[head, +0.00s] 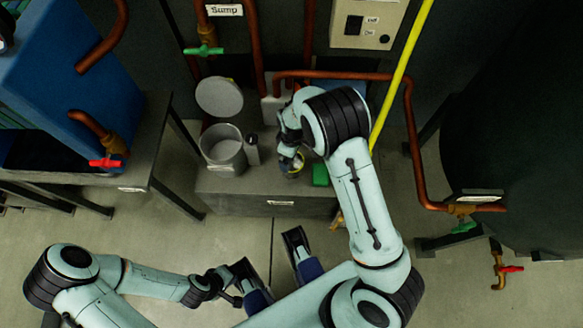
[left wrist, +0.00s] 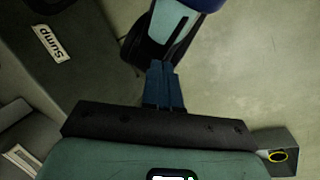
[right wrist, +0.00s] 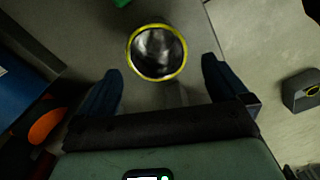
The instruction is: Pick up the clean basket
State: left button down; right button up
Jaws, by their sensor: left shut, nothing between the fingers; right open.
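A round metal basket with a yellow rim (right wrist: 157,52) shows in the right wrist view, with a dark, shiny inside. In the head view the basket (head: 293,168) is on the low grey bench, partly hidden by my right gripper. My right gripper (right wrist: 161,67) is open. Its two fingers are apart on either side of the lower part of the basket in the wrist picture, and I cannot tell whether they touch it. My left gripper (left wrist: 163,68) is shut and empty, low over the floor and away from the bench.
The grey bench (head: 245,208) also bears a grey canister (head: 222,150), its round lid (head: 219,97) behind it, and a green object (head: 320,175) beside the basket. Copper pipes (head: 411,130) and a yellow pole (head: 401,72) stand close to my right arm. Open floor lies in front.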

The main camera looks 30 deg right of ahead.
notch_tip(320, 180, down, 6)
jog(key=shift+w+r+b, duration=0.1)
jog(key=shift+r+b, duration=0.1)
jog(key=shift+b, duration=0.4)
jog(key=b, duration=0.2)
send_over(292, 166)
jog(key=s, duration=0.2)
jog(key=f, duration=0.3)
jog(key=a+f, duration=0.1)
jog(key=shift+w+f, duration=0.15)
jog(key=shift+w, duration=0.1)
jog(key=shift+f, duration=0.45)
pick_arm(q)
jog(key=w+a+f+t, duration=0.1)
jog(key=w+a+f, duration=0.1)
jog(key=w+f, duration=0.1)
jog(key=shift+w+a+f+n+t+y, duration=0.15)
jog(key=shift+w+f+n+t+y, duration=0.2)
jog(key=shift+w, duration=0.45)
pick_arm(e)
jog(key=shift+r, duration=0.1)
jog(key=c, duration=0.9)
